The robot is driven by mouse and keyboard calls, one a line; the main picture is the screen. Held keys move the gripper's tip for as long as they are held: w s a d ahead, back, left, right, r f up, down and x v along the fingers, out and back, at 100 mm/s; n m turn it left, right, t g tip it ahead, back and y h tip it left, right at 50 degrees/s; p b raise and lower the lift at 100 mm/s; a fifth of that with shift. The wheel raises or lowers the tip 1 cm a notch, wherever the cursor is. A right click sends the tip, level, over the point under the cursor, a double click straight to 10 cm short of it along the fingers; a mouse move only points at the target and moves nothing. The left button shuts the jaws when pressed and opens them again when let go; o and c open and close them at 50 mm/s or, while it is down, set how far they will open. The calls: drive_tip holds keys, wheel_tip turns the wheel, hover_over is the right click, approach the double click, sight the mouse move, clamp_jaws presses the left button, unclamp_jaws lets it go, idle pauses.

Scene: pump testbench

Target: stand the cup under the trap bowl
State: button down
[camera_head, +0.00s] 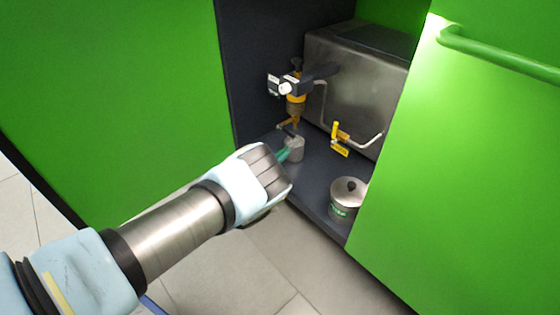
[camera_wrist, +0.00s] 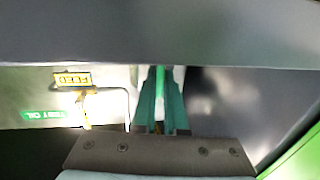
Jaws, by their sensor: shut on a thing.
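In the head view, the small grey metal cup (camera_head: 296,148) stands upright at the teal fingertips of my gripper (camera_head: 286,153), which is shut on it. The trap bowl (camera_head: 295,104) is the amber part of the yellow-and-black unit above the cup. A small brass drain fitting (camera_head: 288,122) hangs between them. The cup looks roughly below the bowl; I cannot tell whether its base touches the cabinet floor. In the wrist view, the teal fingers (camera_wrist: 160,105) are close together; I cannot make out the cup there.
Green panels (camera_head: 120,100) flank the opening. The wrist view shows a yellow FEED tag (camera_wrist: 72,80).

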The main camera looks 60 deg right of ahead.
drive_tip(key=shift+f, duration=0.1)
drive_tip(key=shift+f, duration=0.15)
drive_tip(key=c, duration=1)
unclamp_jaws()
drive_tip(key=shift+o, duration=0.2)
drive_tip(key=shift+r, duration=0.2)
drive_tip(key=w+a+p, duration=0.1)
drive_tip(key=a+p, duration=0.3)
drive_tip(key=a, duration=0.8)
drive_tip(key=shift+w+p, duration=0.2)
drive_tip(key=shift+p, duration=0.1)
